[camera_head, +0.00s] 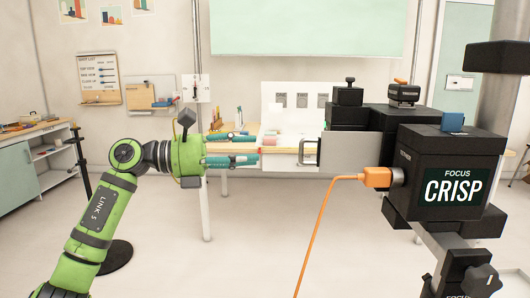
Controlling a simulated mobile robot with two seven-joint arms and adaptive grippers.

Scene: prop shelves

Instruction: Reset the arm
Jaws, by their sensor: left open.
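My green left arm (97,225) rises from the lower left. It bends at the elbow-like joint and reaches right to the left gripper (257,149). The gripper's two teal fingers point right, one above the other, with a gap between them. The gripper is open and I see nothing held in it. Its fingertips appear left of a grey metal handle (309,152) on a black camera rig; the depth between them is hard to tell. My right gripper is not in view.
A black boxy rig labelled FOCUS CRISP (452,187) fills the right side. An orange plug (374,178) with a hanging orange cable (318,225) sits at its left. Behind are a white worktable (206,205) and a side bench (30,168). Open floor lies at centre.

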